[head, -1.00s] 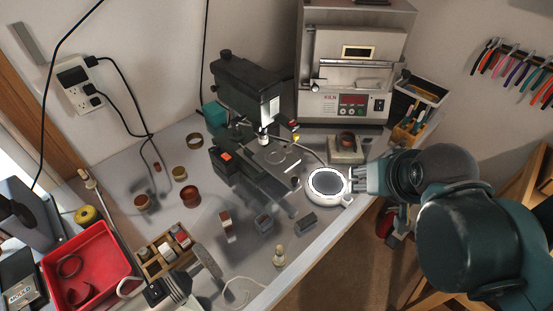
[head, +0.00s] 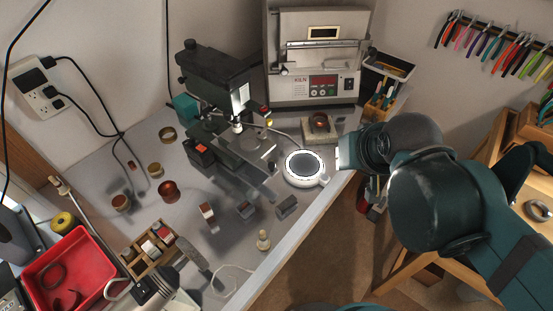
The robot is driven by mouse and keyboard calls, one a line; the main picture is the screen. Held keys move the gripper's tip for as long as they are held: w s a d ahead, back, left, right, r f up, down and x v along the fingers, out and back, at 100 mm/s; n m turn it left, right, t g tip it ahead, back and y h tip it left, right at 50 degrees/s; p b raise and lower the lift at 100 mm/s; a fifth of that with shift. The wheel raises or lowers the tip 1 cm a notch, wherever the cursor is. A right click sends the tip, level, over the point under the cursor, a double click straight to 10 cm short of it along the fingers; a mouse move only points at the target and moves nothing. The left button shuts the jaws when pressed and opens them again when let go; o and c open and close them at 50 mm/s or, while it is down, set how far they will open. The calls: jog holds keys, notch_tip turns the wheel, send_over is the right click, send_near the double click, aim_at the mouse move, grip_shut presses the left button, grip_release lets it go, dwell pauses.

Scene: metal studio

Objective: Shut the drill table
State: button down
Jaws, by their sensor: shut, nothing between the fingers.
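The black drill press (head: 215,78) stands on the bench left of centre in the head view. Its flat grey drill table (head: 251,147) lies under the chuck and extends toward the bench's front edge, to the lower right. My gripper (head: 341,157) is at the right of the bench, near its edge and beside the white round lit pad (head: 304,167). It is shut and empty, well apart from the drill table. Its fingertips show only small, and my arm hides what lies behind it.
A kiln (head: 318,60) stands at the back. A tool box (head: 383,90) is right of it. Small blocks (head: 287,207) and a wooden peg (head: 263,240) stand near the front edge. A red tray (head: 70,270) is at lower left. Pliers (head: 490,42) hang on the right wall.

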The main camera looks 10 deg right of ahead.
jog(key=s+a+r+m+g+y+p, duration=0.1)
jog(key=a+r+m+g+p, duration=0.1)
jog(key=m+p, duration=0.8)
jog(key=s+a+r+m+g+y+p, duration=0.1)
jog(key=s+a+r+m+g+p, duration=0.1)
jog(key=a+m+p, duration=0.5)
notch_tip(320, 180, up, 2)
jog(key=m+g+p, duration=0.1)
jog(key=m+p, duration=0.2)
jog(key=m, duration=0.4)
jog(key=shift+r, duration=0.2)
jog(key=shift+f, duration=0.2)
jog(key=w+a+f+b, duration=0.1)
jog(key=w+a+f, duration=0.2)
jog(key=f, duration=0.6)
jog(key=shift+w+a+f, duration=0.25)
jog(key=shift+w+a, duration=0.15)
jog(key=shift+a, duration=0.7)
